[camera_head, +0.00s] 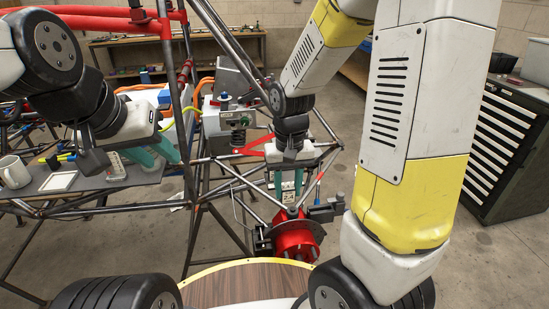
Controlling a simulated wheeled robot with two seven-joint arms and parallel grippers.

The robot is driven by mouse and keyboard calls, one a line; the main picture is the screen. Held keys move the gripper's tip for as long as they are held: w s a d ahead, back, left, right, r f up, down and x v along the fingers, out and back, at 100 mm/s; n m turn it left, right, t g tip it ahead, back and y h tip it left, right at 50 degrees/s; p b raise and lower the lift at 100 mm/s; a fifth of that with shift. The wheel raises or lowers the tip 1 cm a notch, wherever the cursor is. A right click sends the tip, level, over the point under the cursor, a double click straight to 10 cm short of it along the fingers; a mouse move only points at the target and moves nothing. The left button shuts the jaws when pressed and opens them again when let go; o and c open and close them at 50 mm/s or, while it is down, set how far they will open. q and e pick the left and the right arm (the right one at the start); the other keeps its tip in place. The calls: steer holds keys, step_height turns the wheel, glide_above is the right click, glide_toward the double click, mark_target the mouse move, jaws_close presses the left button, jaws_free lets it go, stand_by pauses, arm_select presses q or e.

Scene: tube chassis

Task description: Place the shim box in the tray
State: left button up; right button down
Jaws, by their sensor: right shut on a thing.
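My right gripper (287,199) hangs near the middle of the view, teal fingers pointing down. It is shut on a small pale box (288,188), which looks like the shim box; the fingers hide part of it. It is above a red cylindrical part on the tube frame. My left gripper (161,163) has its teal fingers apart with nothing visible between them, over the right end of a dark grey flat surface (92,181). I cannot tell whether this surface is the tray. A small whitish item (115,165) lies on it, left of the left gripper.
A white mug (14,172), a white square (58,181) and yellow-and-black small items (55,160) are at left. Chassis tubes (190,110) cross the middle. The red part (293,235) is below the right gripper. A drawer cabinet (505,140) stands at right.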

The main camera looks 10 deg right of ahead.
steer(key=w+d, duration=0.1)
steer(key=w, duration=0.4)
steer(key=w+d+f, duration=0.1)
steer(key=w+d, duration=0.1)
steer(key=w, duration=0.3)
steer(key=w+d, duration=0.2)
steer(key=w, duration=0.3)
steer(key=shift+w+f, duration=0.25)
steer(key=shift+w, duration=0.15)
steer(key=shift+f, duration=1.75)
steer(key=shift+f, duration=0.1)
steer(key=c, duration=1.3)
jaws_free()
steer(key=shift+o, duration=0.2)
